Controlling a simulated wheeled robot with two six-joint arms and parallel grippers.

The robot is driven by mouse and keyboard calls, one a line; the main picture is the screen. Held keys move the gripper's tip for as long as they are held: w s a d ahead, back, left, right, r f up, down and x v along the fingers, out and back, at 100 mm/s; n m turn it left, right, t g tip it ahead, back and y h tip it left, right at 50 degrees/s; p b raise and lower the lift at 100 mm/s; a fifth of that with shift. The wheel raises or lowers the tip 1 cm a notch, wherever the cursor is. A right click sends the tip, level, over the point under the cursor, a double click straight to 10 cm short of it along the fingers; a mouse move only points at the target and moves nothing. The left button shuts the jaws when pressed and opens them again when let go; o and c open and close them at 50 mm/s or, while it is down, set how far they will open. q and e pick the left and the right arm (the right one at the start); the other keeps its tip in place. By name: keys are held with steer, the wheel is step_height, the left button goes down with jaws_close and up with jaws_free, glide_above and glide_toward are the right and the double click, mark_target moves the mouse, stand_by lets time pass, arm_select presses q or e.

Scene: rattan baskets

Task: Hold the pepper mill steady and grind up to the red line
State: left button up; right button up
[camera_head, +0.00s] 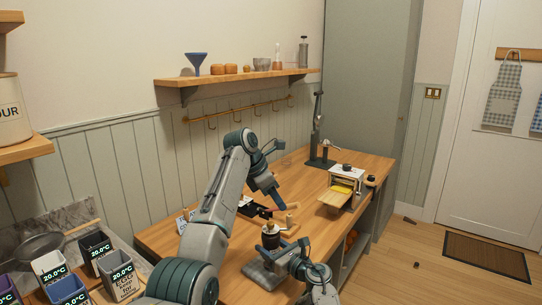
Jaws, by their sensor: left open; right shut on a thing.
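The pepper mill (271,237), with a dark upper part and a pale wooden band, stands upright near the front of the wooden table. A crank with a wooden knob (290,221) extends from its top to the right. My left gripper (279,201) is open just above and behind the mill, apart from the knob as far as I can tell. My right gripper (286,257) is low at the mill's right side and shut on the mill; its fingers are partly hidden. The red line cannot be made out.
A grey mat (262,275) lies at the table's front. Labelled containers (118,274) stand at lower left. A wall shelf (235,78) runs above. The table's back middle is mostly clear.

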mark_target(288, 215)
arm_select(q)
steer(key=shift+x, duration=4.3)
steer(key=shift+c, duration=0.2)
steer(key=c, duration=0.9)
